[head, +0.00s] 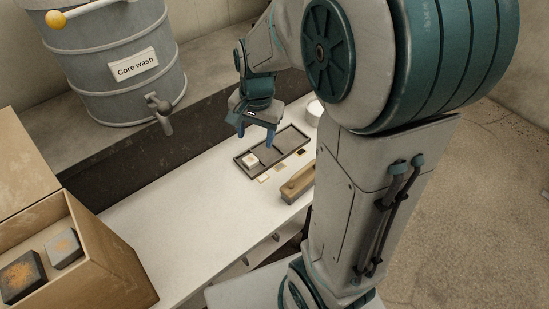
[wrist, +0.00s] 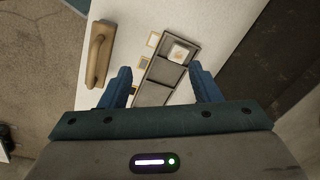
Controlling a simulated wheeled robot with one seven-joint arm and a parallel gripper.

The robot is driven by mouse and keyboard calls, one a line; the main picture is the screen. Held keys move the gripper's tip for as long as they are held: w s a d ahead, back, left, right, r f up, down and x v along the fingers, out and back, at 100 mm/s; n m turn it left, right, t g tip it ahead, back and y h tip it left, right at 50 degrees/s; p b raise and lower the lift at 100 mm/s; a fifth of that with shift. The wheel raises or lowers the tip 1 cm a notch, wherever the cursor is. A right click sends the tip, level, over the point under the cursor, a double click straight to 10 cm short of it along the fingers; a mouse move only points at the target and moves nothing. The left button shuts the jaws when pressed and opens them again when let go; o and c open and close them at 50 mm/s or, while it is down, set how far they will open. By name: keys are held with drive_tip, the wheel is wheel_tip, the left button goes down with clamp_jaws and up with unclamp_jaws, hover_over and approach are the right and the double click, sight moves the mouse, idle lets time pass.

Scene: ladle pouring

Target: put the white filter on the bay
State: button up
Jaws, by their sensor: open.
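A small white block with a tan mark on its top, which looks like the white filter (head: 251,160), sits in the left end compartment of a dark divided tray (head: 291,127) on the white counter. In the wrist view the white filter (wrist: 180,53) lies in the far end compartment, slightly askew, and the tray's other compartments look empty. My gripper (head: 255,138) is open and empty above the tray. In the wrist view its blue fingers (wrist: 160,72) stand apart on either side of the tray, short of the filter. I cannot tell which part is the bay.
Small coloured squares (head: 264,179) lie along the tray's near side. A wooden-handled tool (head: 298,184) lies beside them. A white round vessel (head: 315,108) stands behind. A cardboard box (head: 113,262) at left holds two stained blocks. A "Core wash" drum (head: 110,95) stands on the ledge.

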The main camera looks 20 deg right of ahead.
drive_tip(key=s+r+n+t, duration=0.1)
drive_tip(key=s+r+n, duration=0.2)
drive_tip(key=s+n, duration=0.5)
drive_tip(key=s, duration=0.4)
drive_tip(key=shift+s+d+h, duration=0.2)
drive_tip(key=shift+d+h, duration=0.05)
drive_tip(key=shift+h, duration=0.05)
